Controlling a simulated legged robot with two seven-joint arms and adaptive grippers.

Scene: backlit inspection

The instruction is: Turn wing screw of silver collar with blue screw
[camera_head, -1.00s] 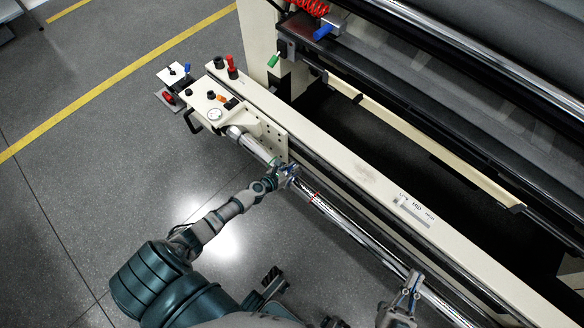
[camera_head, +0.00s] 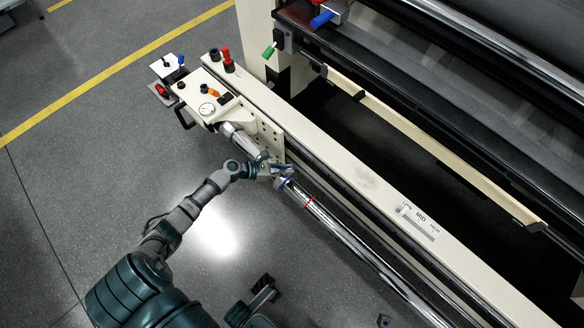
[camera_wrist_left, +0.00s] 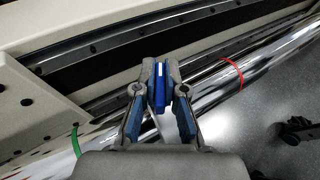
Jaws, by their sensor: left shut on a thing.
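My left gripper (camera_head: 284,170) reaches in from the left to the chrome bar along the front of the machine. In the left wrist view its fingers (camera_wrist_left: 160,84) are shut on the blue wing screw (camera_wrist_left: 159,98), a flat blue piece between the tips. The silver collar (camera_head: 283,183) sits around the bar at the fingertips. It is small, and the gripper partly covers it. My right gripper is not in view.
The chrome bar (camera_head: 349,238) runs down to the right, with a red ring (camera_head: 310,202) just beyond the collar. A green ring (camera_wrist_left: 75,141) shows in the left wrist view. A cream end block with a gauge (camera_head: 207,108) stands up and left. Open floor lies below left.

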